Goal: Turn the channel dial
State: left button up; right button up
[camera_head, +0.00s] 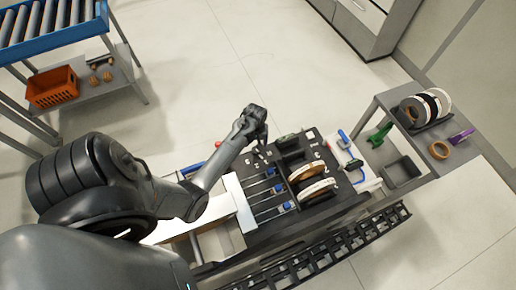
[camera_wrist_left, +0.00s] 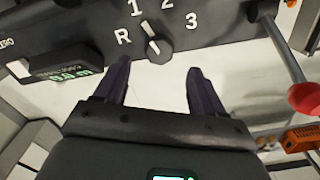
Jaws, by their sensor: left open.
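The channel dial (camera_wrist_left: 158,47) is a dark round knob on a black panel in the left wrist view. The marks R, 1, 2 and 3 surround it. Its white pointer mark leans up-left, toward the 1. My left gripper (camera_wrist_left: 159,66) is open, with its two dark fingers apart below the dial, one to each side of it. Nothing shows between the fingers, and I cannot tell whether they touch the knob. In the head view my left gripper (camera_head: 262,149) is at the far left end of the black machine (camera_head: 318,208); the dial is hidden there.
A display with green digits (camera_wrist_left: 72,75) juts from the panel left of the dial. A red ball knob (camera_wrist_left: 305,98) on a rod is at the right. Tape rolls (camera_head: 307,175) sit on the machine. A side table (camera_head: 425,165) holds more rolls.

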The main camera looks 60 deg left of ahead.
aim_at(256, 149)
pick_arm(q)
jog(key=shift+f, duration=3.15)
jog(key=c, duration=1.1)
jog(key=shift+o, duration=0.2)
jog(key=shift+r+n+p, duration=0.15)
jog(key=shift+n+p, duration=0.55)
jog(key=shift+n, duration=0.2)
jog(key=shift+n+p, duration=0.75)
jog(key=shift+n, duration=0.45)
jog(key=n+p, duration=0.1)
jog(key=n, duration=0.2)
jog(key=shift+n, duration=0.8)
